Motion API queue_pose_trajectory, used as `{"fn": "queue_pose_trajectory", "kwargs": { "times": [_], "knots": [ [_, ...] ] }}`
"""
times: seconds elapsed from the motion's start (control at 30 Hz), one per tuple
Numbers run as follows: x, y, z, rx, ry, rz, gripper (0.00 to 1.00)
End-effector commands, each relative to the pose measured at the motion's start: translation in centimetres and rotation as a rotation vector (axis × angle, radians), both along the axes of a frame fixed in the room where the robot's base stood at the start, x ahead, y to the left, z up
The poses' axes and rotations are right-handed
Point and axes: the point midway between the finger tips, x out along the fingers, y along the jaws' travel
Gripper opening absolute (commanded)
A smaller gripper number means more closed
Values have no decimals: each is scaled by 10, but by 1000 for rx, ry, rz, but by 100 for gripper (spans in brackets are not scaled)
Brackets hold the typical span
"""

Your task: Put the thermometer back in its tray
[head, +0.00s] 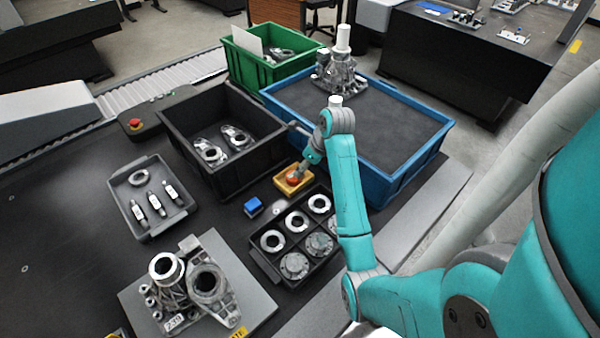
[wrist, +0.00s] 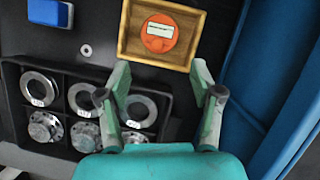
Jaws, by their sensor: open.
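The thermometer appears to be the round orange device with a white display (wrist: 160,33), seen in the wrist view. It lies flat inside a small wooden tray (wrist: 127,33), with the tray's rim around it. In the head view the orange device (head: 293,177) and the yellowish tray (head: 281,184) are partly hidden by my wrist. My gripper (wrist: 161,72) is open and empty, its fingertips at the tray's near edge in the wrist view and apart from the device. In the head view my gripper (head: 299,171) is above the tray, its fingers small and hard to make out.
A black compartment tray (head: 256,263) with rings and flanges lies close by. A blue block (head: 253,207) sits beside it. A black bin (head: 215,180), a blue bin (head: 405,180) and a green bin (head: 240,69) stand behind. A grey tray (head: 125,187) and a metal casting (head: 205,283) are left.

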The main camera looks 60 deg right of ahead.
Motion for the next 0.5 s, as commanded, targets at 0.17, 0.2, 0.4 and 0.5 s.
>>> {"fn": "queue_pose_trajectory", "kwargs": {
  "times": [0.17, 0.2, 0.4, 0.5],
  "knots": [
    [-10, 0, 25, -2, 0, -1, 66],
    [-12, 0, 28, -1, 0, 0, 66],
    [-15, 0, 36, 0, 1, 0, 66],
    [-16, 0, 37, 1, 1, 0, 66]
  ]
}}
